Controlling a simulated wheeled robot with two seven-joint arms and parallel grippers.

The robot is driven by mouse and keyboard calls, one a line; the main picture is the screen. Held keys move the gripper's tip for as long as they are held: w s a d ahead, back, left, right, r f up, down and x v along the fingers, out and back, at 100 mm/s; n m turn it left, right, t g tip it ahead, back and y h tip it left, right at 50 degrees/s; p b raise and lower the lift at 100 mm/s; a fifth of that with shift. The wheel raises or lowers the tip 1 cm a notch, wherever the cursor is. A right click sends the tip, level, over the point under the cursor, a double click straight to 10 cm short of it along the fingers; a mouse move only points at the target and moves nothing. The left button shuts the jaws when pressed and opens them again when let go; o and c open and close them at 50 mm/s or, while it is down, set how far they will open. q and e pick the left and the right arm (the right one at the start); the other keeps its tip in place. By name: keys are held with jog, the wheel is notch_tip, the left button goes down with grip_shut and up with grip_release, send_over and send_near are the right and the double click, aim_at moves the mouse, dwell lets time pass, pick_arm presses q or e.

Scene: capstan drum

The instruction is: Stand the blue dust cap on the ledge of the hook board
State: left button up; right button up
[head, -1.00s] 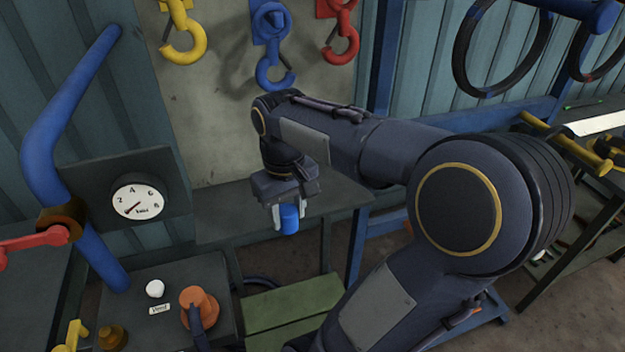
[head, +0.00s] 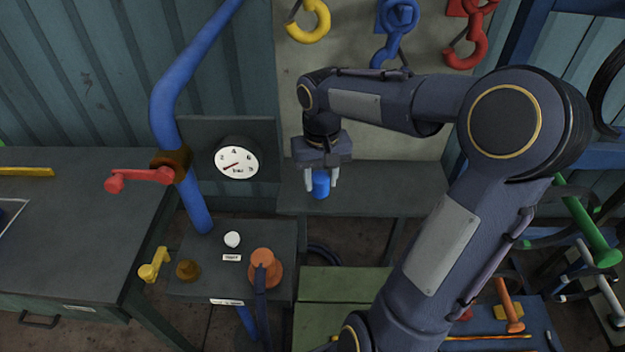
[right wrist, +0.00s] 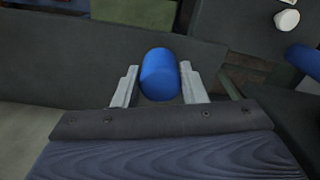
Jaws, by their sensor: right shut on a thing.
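The blue dust cap (head: 321,184) is a small blue cylinder between the fingers of my right gripper (head: 321,182). In the right wrist view the cap (right wrist: 160,74) sits between the two grey fingers of the gripper (right wrist: 158,85), which are shut on it. The hook board (head: 300,110) is a pale upright panel with yellow, blue and red hooks, partly hidden by my right arm. Its dark ledge (head: 400,180) runs along the bottom. In the head view the gripper and cap appear over the ledge; I cannot tell whether the cap touches it. My left gripper is not in view.
A pressure gauge (head: 237,160) and a blue pipe (head: 178,120) with a red lever (head: 140,178) stand left of the ledge.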

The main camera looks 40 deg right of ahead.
jog(key=shift+w+a+f, duration=0.1)
jog(key=shift+w+a, duration=0.4)
jog(key=shift+w, duration=0.4)
jog(key=shift+f+p, duration=0.45)
jog(key=shift+f, duration=1.2)
jog(key=shift+f, duration=0.15)
jog(key=o, duration=0.9)
jog(key=shift+o, duration=0.2)
notch_tip(320, 180, up, 12)
jog(key=shift+r, duration=0.2)
